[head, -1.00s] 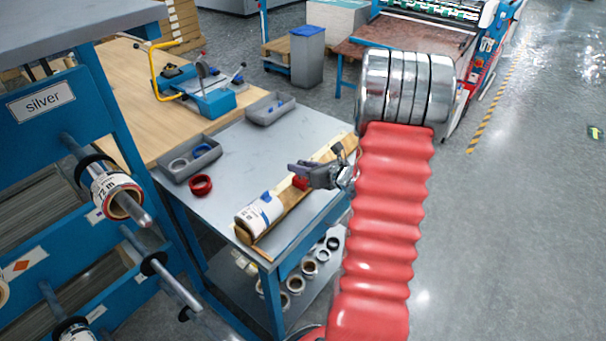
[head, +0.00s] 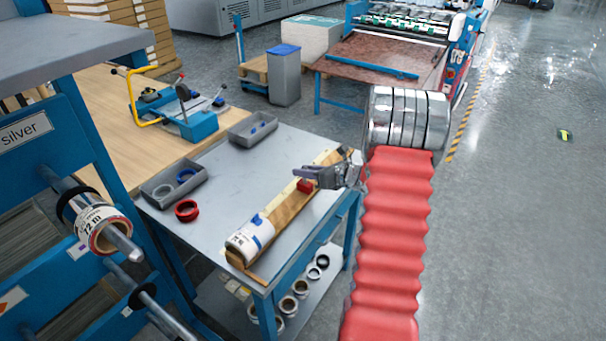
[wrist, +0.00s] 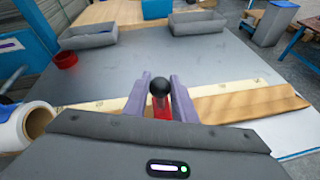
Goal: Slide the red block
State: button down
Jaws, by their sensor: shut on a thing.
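The red block (head: 305,186) sits at the wooden strip (head: 292,208) on the grey table. My gripper (head: 308,175) reaches in from the right, just above the block. In the wrist view the red block (wrist: 162,112) shows low between the two purple-grey fingers of my gripper (wrist: 160,82). A black ball knob (wrist: 159,87) stands above the red, also between the fingers. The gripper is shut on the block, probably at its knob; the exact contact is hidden. A white-labelled roll (head: 250,240) lies at the near end of the strip.
A red ring (head: 187,211) and two grey trays (head: 146,190) (head: 238,137) are on the table's left and far parts. The middle tabletop (head: 225,185) is clear. A blue rack with a roll (head: 100,226) stands at the left.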

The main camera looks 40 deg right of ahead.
jog(key=shift+s, duration=0.1)
jog(key=c, duration=1.7)
grip_release()
jog(key=shift+s, duration=0.1)
jog(key=shift+c, duration=0.2)
jog(key=v, duration=1.3)
jog(key=shift+s, duration=0.4)
jog(key=shift+d, duration=0.1)
